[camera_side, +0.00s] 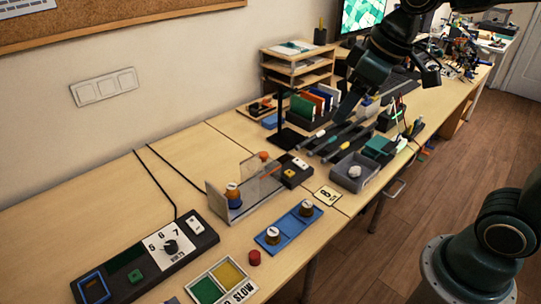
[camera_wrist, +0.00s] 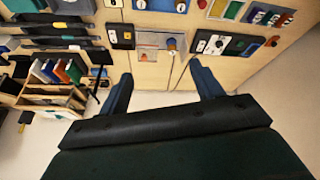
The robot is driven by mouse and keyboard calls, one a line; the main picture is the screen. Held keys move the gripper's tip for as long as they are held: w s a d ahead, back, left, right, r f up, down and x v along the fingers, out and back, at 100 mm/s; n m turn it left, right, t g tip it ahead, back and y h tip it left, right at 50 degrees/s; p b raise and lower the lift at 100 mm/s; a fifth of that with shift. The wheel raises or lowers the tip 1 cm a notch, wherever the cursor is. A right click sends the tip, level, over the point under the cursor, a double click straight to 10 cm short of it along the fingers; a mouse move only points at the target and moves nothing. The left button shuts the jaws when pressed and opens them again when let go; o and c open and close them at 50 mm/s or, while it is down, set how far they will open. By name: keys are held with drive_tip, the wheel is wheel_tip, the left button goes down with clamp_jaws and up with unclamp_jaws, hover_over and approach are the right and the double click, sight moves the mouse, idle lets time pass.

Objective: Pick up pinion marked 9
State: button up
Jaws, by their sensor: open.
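Two brown pinions with pale round tops, one nearer (camera_side: 273,233) and one farther (camera_side: 306,208), stand on a blue tray (camera_side: 289,226) in the side view. Their markings are too small to read, so I cannot tell which is marked 9. The tray (camera_wrist: 160,6) shows at the top edge of the wrist view. My gripper (camera_wrist: 163,85) is open and empty, its two fingers spread wide. It is high above the bench, well apart from the tray. In the side view it is partly hard to tell from the dark things behind it.
A clear-walled bin (camera_side: 245,192) holds orange and blue parts behind the tray. A red cylinder (camera_side: 254,258) stands beside the tray. A dark control panel (camera_side: 150,258) lies left.

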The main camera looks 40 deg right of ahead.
drive_tip(key=w+a+f+n, duration=0.2)
drive_tip(key=w+f, duration=0.1)
drive_tip(key=w, duration=0.6)
drive_tip(key=n+g+y, duration=0.2)
drive_tip(key=n+g, duration=0.1)
drive_tip(key=n, duration=0.2)
hover_over(232, 186)
drive_tip(key=s+d, duration=0.2)
drive_tip(key=d, duration=0.1)
wheel_tip(232, 186, down, 18)
drive_tip(key=shift+a+r, duration=0.1)
drive_tip(key=shift+r, duration=0.1)
drive_tip(key=shift+f, duration=0.1)
drive_tip(key=shift+x, duration=4.15)
drive_tip(key=shift+x, duration=2.65)
